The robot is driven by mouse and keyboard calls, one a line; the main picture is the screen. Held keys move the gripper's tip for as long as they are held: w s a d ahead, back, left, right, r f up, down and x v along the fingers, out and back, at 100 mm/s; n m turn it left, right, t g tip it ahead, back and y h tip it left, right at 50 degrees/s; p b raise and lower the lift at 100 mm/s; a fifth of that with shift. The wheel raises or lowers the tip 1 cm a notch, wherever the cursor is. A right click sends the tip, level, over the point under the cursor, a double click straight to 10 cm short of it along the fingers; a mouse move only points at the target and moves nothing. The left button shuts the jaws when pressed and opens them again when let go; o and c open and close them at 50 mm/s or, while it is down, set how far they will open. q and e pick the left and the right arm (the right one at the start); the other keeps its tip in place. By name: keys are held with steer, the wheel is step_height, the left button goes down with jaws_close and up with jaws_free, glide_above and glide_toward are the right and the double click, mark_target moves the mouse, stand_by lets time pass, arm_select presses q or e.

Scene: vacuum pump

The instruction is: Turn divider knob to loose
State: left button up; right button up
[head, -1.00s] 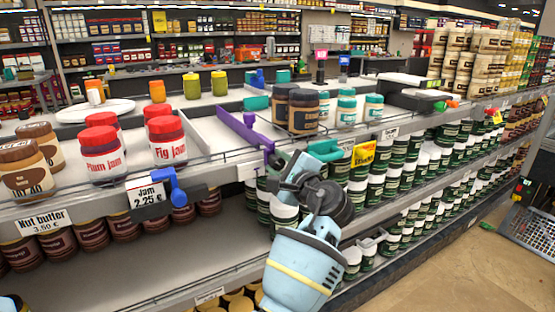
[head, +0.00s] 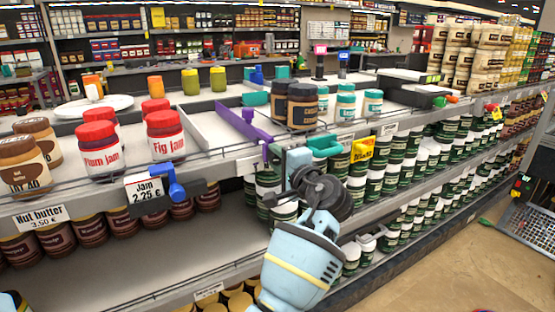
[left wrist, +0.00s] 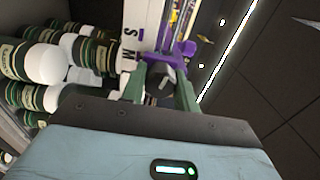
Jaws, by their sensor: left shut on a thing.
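The purple divider (head: 243,123) lies across the shelf between the red-lidded jam jars and the dark jars. My right gripper is not in view.
A blue knob (head: 173,184) stands by the Jam price tag (head: 147,191). Several green jars fill the shelf below.

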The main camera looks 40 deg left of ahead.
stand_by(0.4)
arm_select(q)
steer(key=o, duration=1)
steer(key=shift+v, duration=3.9)
